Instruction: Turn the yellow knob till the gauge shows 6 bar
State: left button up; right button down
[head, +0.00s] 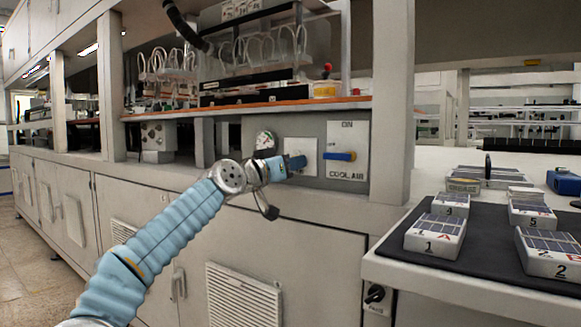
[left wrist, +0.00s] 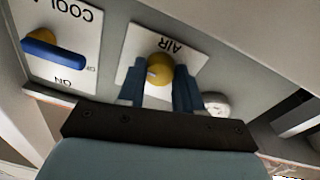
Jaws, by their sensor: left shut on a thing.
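The yellow knob (left wrist: 160,69) sits on a white plate marked AIR (left wrist: 141,58) in the left wrist view. My left gripper (left wrist: 161,88) has its blue fingers on either side of the knob and is shut on it. In the head view my left gripper (head: 283,166) reaches the AIR plate (head: 301,149) and hides the knob. The round gauge (head: 265,139) is just left of the plate, and it also shows edge-on in the left wrist view (left wrist: 217,104). Its reading is too small to tell. My right gripper is not in view.
A COOL AIR plate (head: 348,135) with a blue lever (head: 340,156) is close to the right of the knob. A shelf with an orange edge (head: 230,107) overhangs the panel. A table with a dark mat (head: 470,250) and several numbered blocks stands at the right.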

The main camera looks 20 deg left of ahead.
pick_arm(q)
jog(key=shift+f+m, duration=0.1)
jog(key=shift+m, duration=0.6)
jog(key=o, duration=1)
jog(key=shift+o, duration=0.2)
jog(key=r+b+v, duration=0.1)
jog(key=b+v, duration=0.6)
jog(key=v, duration=0.6)
jog(key=shift+s+f+b, duration=0.3)
jog(key=shift+f+b, duration=0.05)
jog(key=shift+a, duration=0.2)
